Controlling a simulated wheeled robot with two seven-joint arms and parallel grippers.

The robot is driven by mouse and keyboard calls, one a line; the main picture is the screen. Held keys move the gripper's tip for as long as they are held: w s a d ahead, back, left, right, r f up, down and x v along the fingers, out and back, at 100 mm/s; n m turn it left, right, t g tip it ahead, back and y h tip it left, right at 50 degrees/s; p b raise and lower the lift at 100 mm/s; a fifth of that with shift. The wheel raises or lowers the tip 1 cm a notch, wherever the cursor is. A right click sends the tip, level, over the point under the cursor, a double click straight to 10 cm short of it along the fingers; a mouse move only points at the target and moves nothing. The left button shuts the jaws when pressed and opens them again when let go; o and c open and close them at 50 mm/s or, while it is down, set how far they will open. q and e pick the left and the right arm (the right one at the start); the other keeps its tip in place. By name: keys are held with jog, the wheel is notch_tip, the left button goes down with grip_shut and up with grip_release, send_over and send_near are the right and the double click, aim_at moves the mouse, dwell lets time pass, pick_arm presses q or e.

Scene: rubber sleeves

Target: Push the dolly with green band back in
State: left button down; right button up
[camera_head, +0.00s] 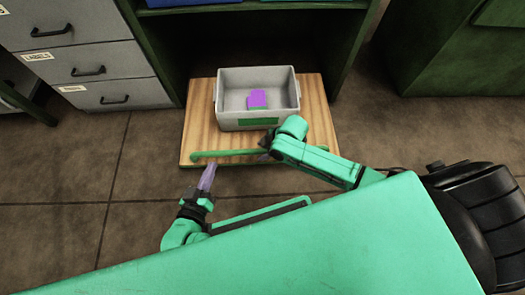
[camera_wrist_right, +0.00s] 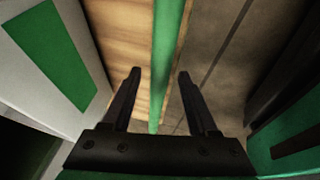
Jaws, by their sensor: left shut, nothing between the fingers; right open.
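The dolly (camera_head: 196,133) is a flat wooden board with a green bar (camera_head: 222,153) along its front edge. It sticks out from under a dark green shelf unit. A grey bin (camera_head: 228,123) with a green band stands on it and holds something purple (camera_head: 257,98). My left gripper (camera_head: 208,175), with purple fingers, is shut and empty just in front of the bar's left part. My right gripper (camera_head: 266,150) is open at the bar's right part. In the right wrist view the green bar (camera_wrist_right: 167,50) runs between the fingers of that gripper (camera_wrist_right: 160,74); I cannot tell whether they touch it.
Grey drawers (camera_head: 90,65) with black handles stand at the left. A green cabinet (camera_head: 455,45) stands at the right. The shelf opening (camera_head: 225,47) behind the bin is dark. The brown tiled floor (camera_head: 70,150) is clear left of the dolly.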

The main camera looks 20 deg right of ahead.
grip_shut()
dwell(1.4)
